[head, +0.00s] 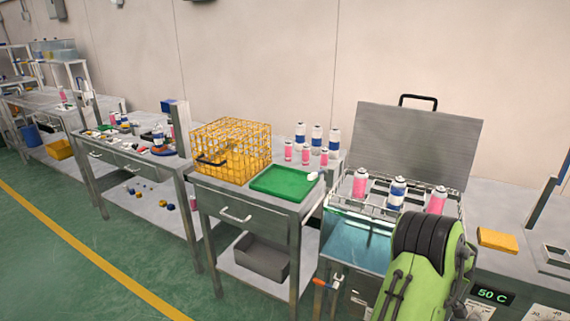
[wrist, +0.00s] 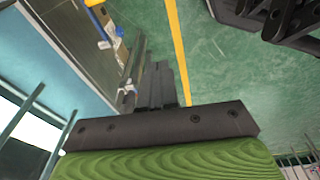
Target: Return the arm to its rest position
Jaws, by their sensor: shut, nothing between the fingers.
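In the wrist view my gripper (wrist: 158,84) is shut, its dark fingers together with nothing between them. Past the fingers are the green floor and a yellow floor line. In the head view my green and black arm (head: 425,265) is folded at the lower right, in front of the water bath. The gripper itself cannot be made out in the head view.
The water bath (head: 362,245) has its lid (head: 415,145) raised and holds several cans in a rack. A yellow wire basket (head: 232,150) and a green tray (head: 283,183) stand on the table to its left. The green floor (head: 60,270) at left is clear.

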